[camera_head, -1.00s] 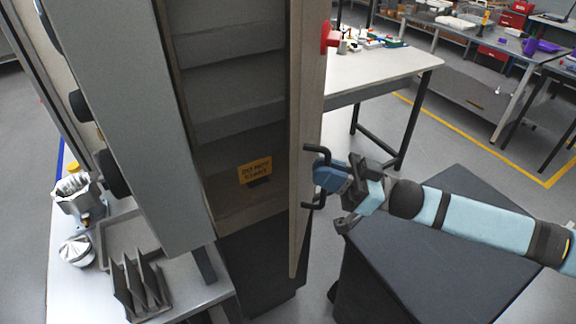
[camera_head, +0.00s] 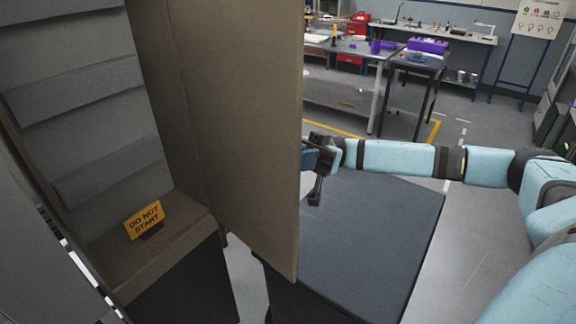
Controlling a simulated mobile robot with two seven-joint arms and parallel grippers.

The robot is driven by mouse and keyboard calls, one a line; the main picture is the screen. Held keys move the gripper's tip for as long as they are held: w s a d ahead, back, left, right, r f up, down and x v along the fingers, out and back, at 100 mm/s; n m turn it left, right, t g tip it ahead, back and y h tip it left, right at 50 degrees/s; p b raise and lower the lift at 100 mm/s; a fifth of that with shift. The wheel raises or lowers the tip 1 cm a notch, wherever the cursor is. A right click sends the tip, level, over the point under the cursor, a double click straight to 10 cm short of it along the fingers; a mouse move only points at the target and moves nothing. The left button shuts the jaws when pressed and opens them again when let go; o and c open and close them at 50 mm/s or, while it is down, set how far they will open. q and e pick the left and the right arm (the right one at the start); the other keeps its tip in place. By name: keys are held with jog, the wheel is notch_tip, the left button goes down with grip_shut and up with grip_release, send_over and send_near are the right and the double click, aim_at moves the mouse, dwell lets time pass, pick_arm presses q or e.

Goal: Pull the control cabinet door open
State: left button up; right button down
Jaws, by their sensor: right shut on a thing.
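The control cabinet (camera_head: 75,95) is on the left, with its grey ribbed inside showing. Its brown door (camera_head: 245,120) stands open, swung out to the right of the opening, with its inner face towards me. My right gripper (camera_head: 310,159) is at the door's outer side, just past its free edge, and is shut on the door handle. The door edge hides the handle and most of the fingertips. My left gripper is not in view.
A yellow "DO NOT START" sign (camera_head: 144,219) stands on the cabinet floor. A dark box-like block (camera_head: 375,240) is below my right arm. Workbenches (camera_head: 350,50) stand at the back. Grey floor is clear at the right.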

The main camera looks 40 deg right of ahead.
jog(key=shift+d, duration=0.15)
jog(key=c, duration=1.2)
grip_release()
jog(key=shift+w, duration=0.1)
jog(key=b+v, duration=0.3)
jog(key=v, duration=1)
jog(key=shift+d+f+b, duration=0.25)
jog(key=shift+d+b, duration=0.05)
jog(key=shift+d, duration=0.05)
jog(key=shift+r, duration=0.1)
